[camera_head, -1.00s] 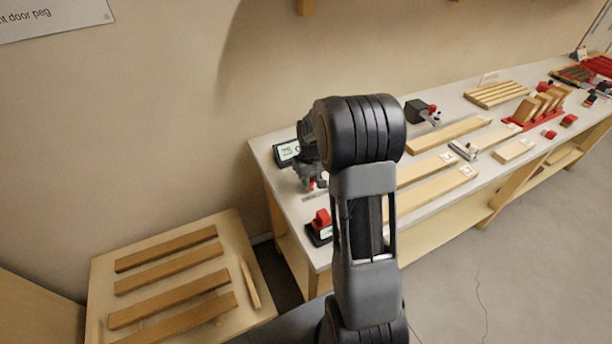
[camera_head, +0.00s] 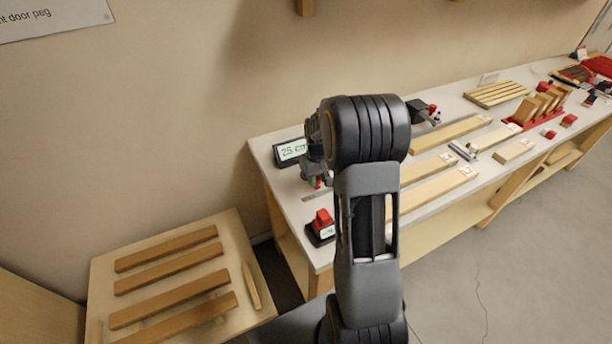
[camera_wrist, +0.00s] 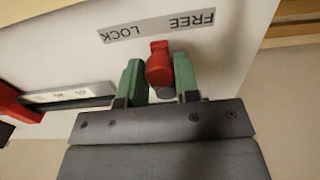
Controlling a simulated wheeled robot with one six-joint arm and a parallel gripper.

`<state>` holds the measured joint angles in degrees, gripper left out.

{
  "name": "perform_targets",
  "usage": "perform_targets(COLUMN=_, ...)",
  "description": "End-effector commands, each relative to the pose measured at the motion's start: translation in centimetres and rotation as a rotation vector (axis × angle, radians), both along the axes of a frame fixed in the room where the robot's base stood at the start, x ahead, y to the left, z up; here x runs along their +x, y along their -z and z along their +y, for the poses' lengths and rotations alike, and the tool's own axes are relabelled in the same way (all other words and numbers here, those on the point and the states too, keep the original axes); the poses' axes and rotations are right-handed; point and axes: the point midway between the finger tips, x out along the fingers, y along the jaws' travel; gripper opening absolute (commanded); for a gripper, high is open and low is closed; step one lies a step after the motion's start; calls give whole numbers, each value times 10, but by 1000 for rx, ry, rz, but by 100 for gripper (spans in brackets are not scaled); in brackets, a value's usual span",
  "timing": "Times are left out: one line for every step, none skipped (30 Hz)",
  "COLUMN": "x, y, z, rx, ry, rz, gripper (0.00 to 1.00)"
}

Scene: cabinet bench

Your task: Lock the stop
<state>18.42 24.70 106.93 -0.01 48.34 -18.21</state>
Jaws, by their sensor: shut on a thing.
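The stop's red lever (camera_wrist: 160,66) stands between the green fingers of my gripper (camera_wrist: 158,80) in the wrist view. My gripper is shut on it. The lever's tip is beside the middle of a label strip (camera_wrist: 120,33) that reads FREE and LOCK, upside down in this view, with LOCK on the left. The lever's lower part is hidden by my gripper. In the head view my gripper (camera_head: 316,180) is low over the near left end of the bench, with a little red showing at its fingers.
A display (camera_head: 291,151) reading 25 cm stands behind my gripper on the bench (camera_head: 275,178). A red block on a dark base (camera_head: 320,220) sits at the front edge. Wooden boards (camera_head: 440,188) lie to the right. A lower table (camera_head: 215,260) with several slats is at left.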

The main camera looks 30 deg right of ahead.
Motion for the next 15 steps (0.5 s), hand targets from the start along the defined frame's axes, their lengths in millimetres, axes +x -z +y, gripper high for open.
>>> perform_targets(x=0, y=0, z=-1, rx=0, ry=0, rz=0, gripper=23)
perform_targets(x=0, y=0, z=-1, rx=0, ry=0, rz=0, gripper=23)
perform_targets(x=0, y=0, z=-2, rx=0, ry=0, rz=0, gripper=23)
perform_targets(x=0, y=0, z=-3, rx=0, ry=1, rz=0, gripper=23)
perform_targets(x=1, y=0, z=-4, rx=0, ry=1, rz=0, gripper=23)
perform_targets(x=1, y=0, z=-6, rx=0, ry=1, rz=0, gripper=23)
perform_targets(x=1, y=0, z=-7, rx=0, ry=1, rz=0, gripper=23)
perform_targets(x=1, y=0, z=-9, rx=0, ry=2, rz=0, gripper=23)
perform_targets(x=1, y=0, z=-11, rx=0, ry=2, rz=0, gripper=23)
perform_targets(x=1, y=0, z=-12, rx=0, ry=3, rz=1, gripper=23)
perform_targets(x=1, y=0, z=-14, rx=0, ry=3, rz=1, gripper=23)
perform_targets(x=1, y=0, z=-16, rx=0, ry=2, rz=0, gripper=23)
perform_targets(x=1, y=0, z=-17, rx=0, ry=2, rz=0, gripper=23)
perform_targets(x=2, y=0, z=-19, rx=0, ry=1, rz=0, gripper=23)
perform_targets(x=2, y=0, z=-20, rx=0, ry=1, rz=0, gripper=23)
